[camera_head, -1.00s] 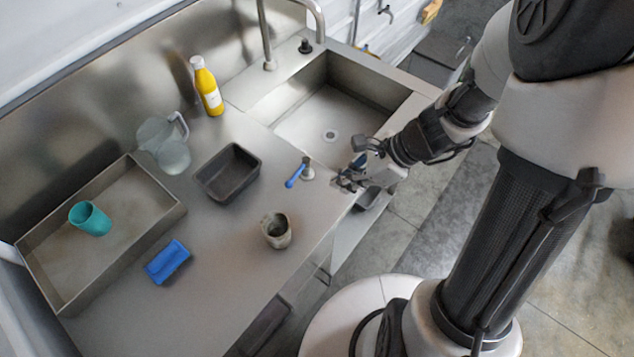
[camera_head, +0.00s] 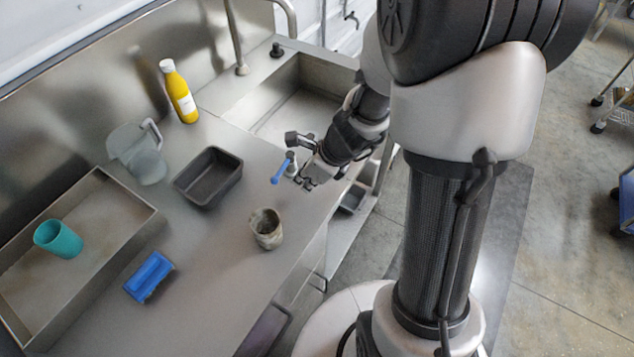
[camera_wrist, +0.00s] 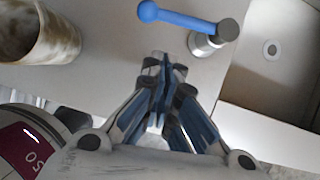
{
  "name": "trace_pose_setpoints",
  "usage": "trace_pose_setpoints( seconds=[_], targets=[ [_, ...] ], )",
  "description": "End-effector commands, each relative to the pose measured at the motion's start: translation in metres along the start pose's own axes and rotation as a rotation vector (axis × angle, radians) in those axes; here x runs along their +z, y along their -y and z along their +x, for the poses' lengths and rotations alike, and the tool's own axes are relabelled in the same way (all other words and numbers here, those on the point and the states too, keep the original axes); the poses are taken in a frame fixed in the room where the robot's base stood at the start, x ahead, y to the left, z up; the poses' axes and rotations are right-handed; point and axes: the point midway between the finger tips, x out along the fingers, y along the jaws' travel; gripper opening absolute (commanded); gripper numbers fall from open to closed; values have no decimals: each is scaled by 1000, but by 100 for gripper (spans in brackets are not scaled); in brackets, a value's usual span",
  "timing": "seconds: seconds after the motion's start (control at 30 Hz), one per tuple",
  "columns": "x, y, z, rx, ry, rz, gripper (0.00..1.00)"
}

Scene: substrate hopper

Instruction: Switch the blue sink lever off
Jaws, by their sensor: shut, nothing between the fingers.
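The blue lever (camera_head: 281,171) stands on the steel counter in front of the sink (camera_head: 290,112). In the wrist view the lever's blue arm (camera_wrist: 178,19) points left from a dark cap on a short metal post (camera_wrist: 205,44). My gripper (camera_head: 306,184) is right beside the post on its near right side. In the wrist view my gripper (camera_wrist: 158,62) is shut and empty, with its fingertips a little below and left of the post. I see a small gap between the fingertips and the lever in that view. In the head view my gripper hides part of the post.
A mottled cup (camera_head: 266,229) stands close to the lever, and it shows in the wrist view (camera_wrist: 40,30). A dark pan (camera_head: 208,177), yellow bottle (camera_head: 179,92), clear jug (camera_head: 138,152), blue sponge-like block (camera_head: 149,277) and tray with a teal cup (camera_head: 58,239) lie farther left.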

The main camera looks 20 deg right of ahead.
Motion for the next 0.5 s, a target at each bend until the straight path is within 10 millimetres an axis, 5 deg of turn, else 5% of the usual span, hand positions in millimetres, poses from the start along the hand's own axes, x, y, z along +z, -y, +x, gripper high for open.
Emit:
trace_pose_setpoints(
  seconds=[0.2, 0.5],
  targets=[
    [20, 0, 3, 2, -1, -2, 0],
    [21, -1, 4, 2, -1, 1, 0]
  ],
)
